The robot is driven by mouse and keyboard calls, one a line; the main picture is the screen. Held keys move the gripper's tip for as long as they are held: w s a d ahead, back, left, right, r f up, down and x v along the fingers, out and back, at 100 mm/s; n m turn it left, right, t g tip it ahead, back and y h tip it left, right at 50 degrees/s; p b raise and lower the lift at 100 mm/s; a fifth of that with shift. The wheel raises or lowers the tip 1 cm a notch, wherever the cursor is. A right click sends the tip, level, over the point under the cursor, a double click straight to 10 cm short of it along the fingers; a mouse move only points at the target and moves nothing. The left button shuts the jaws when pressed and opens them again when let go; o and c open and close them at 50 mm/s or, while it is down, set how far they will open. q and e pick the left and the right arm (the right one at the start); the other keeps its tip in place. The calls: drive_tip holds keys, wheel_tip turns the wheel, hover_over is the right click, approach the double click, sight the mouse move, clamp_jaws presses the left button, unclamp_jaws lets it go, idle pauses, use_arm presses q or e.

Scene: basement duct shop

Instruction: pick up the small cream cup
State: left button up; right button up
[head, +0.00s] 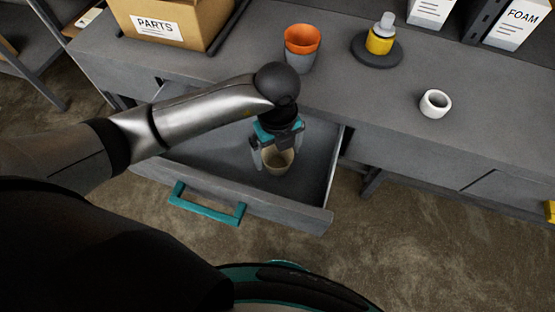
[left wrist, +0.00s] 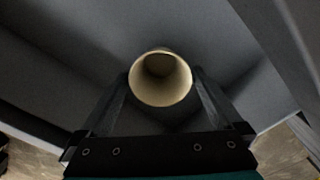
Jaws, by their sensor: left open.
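The small cream cup (head: 279,161) stands in the open drawer (head: 318,190) of the grey bench. My left gripper (head: 272,160) reaches down into the drawer over the cup and hides part of it. In the left wrist view the cup's round mouth (left wrist: 160,79) faces the camera, and the cup looks empty. The left gripper's two fingers (left wrist: 160,85) are open, one on each side of the cup. I cannot tell whether they touch it. My right gripper is not in view.
On the bench top (head: 365,100) are an orange-and-grey cup (head: 301,58), a white cup (head: 435,103), a yellow bottle (head: 380,42) on a dark round base and a PARTS box (head: 165,22). The drawer has a teal handle (head: 207,208). Drawer walls stand close around the left gripper.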

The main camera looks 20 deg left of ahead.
use_arm(q)
drive_tip(key=shift+f, duration=0.7)
drive_tip(key=c, duration=1.1)
drive_tip(key=shift+r, duration=0.15)
